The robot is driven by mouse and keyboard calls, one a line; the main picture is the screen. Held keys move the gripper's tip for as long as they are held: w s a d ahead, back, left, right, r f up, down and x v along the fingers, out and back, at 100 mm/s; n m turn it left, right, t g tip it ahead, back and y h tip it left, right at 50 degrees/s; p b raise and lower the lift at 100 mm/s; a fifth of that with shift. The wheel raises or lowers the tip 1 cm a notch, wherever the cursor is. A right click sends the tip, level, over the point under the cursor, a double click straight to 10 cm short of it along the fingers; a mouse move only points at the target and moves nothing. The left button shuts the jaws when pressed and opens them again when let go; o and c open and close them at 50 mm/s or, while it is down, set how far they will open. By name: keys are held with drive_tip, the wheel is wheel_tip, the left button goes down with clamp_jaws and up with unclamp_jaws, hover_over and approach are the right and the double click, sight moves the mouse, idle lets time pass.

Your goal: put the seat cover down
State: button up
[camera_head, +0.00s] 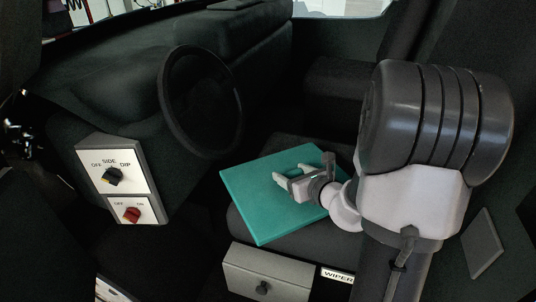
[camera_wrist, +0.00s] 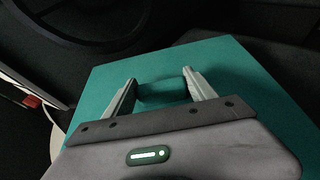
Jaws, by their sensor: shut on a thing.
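The seat cover is a flat teal panel (camera_head: 262,205) lying over the dark seat (camera_head: 243,232) behind the steering wheel. In the head view it looks slightly tilted, and I cannot tell whether it rests fully on the seat. My gripper (camera_head: 279,181) is over the middle of the cover. In the wrist view my gripper (camera_wrist: 160,88) has its two fingers apart, closed on a raised teal grip (camera_wrist: 162,93) on the seat cover (camera_wrist: 240,75). The far underside of the cover is hidden.
The steering wheel (camera_head: 201,102) stands close behind and left of the cover. A light switch panel (camera_head: 118,165) with a red-knob panel (camera_head: 143,211) is at the left. A grey drawer box (camera_head: 266,274) with a knob and a WIPER label (camera_head: 338,275) are below the seat front.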

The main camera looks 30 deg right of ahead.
drive_tip(key=d, duration=0.2)
drive_tip(key=shift+w+d+f, duration=0.25)
drive_tip(key=shift+d+f, duration=0.1)
wheel_tip(320, 180, down, 4)
drive_tip(key=shift+r+b, duration=0.2)
drive_tip(key=shift+b, duration=0.85)
drive_tip(key=shift+r, duration=0.2)
drive_tip(key=shift+f, duration=0.15)
drive_tip(key=o, duration=1.7)
drive_tip(key=shift+c, duration=0.2)
